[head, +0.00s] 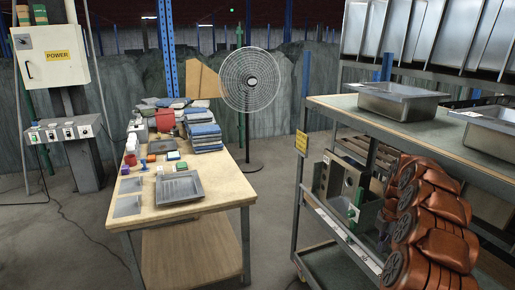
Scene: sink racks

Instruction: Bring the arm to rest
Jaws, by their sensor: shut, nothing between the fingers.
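Neither my arm nor my gripper shows in the head view, so their pose and place are hidden from me. In front of me at the left stands a wooden-topped table (200,202) with goods on it. To the right stands a rack (430,132) with metal sinks on its upper shelf. A sink (398,100) sits at that shelf's left part, and another sink (490,128) is cut by the right picture edge.
Between table and rack the floor (276,215) is clear. A standing fan (251,82) is behind the table. A grey metal tray (180,188) and folded cloths (203,132) lie on the table. A power box (52,57) is at left.

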